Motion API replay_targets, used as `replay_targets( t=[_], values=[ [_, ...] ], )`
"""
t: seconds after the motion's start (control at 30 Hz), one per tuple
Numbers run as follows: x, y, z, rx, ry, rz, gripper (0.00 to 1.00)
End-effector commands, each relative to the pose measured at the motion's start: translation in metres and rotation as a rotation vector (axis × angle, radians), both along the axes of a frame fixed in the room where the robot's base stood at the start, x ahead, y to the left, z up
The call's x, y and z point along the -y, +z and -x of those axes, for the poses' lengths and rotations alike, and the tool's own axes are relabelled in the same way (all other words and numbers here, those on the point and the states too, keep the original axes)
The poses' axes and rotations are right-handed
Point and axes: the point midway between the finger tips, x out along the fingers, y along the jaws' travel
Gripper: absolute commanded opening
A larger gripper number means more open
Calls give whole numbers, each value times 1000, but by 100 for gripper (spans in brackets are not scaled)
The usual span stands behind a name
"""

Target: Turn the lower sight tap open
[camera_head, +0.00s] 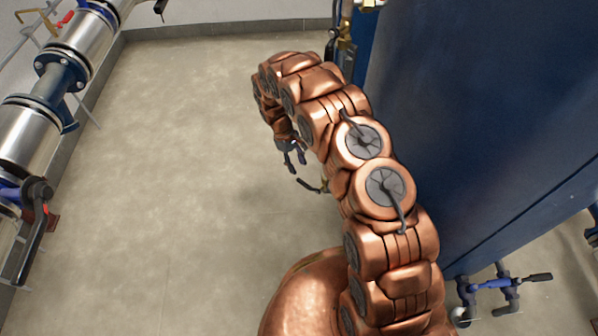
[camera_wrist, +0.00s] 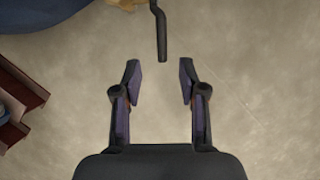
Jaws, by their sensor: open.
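In the wrist view, a black bent lever (camera_wrist: 162,36) hangs in from the top edge, beside a brass-coloured part (camera_wrist: 125,4). I take it for the handle of the lower sight tap, whose body is mostly out of frame. My gripper (camera_wrist: 160,68) is open, and the lever's end lies just beyond and between its fingertips, not visibly touching either. In the head view my gripper (camera_head: 293,156) is small, at the end of my curved arm. A dark lever with a yellowish part (camera_head: 313,187) shows just below it, partly hidden by my arm.
A large blue unit (camera_head: 480,110) stands on the right, with brass fittings (camera_head: 346,45) at its upper left edge. Steel pipework (camera_head: 85,40) with levers runs along the left. The floor (camera_head: 180,180) between is clear.

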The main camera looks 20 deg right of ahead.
Motion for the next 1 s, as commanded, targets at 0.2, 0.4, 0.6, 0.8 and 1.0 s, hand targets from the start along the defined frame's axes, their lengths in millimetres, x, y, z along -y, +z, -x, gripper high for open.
replay_targets(
  t=[0.2, 0.4, 0.6, 0.8, 1.0],
  values=[
    [-1, -18, 7, -4, 8, 1, 42],
    [4, -45, 16, -5, 9, 0, 42],
    [10, -67, 23, -2, 7, -1, 42],
    [12, -71, 25, 1, 6, -1, 42],
    [13, -71, 25, 1, 5, -1, 35]
  ],
)
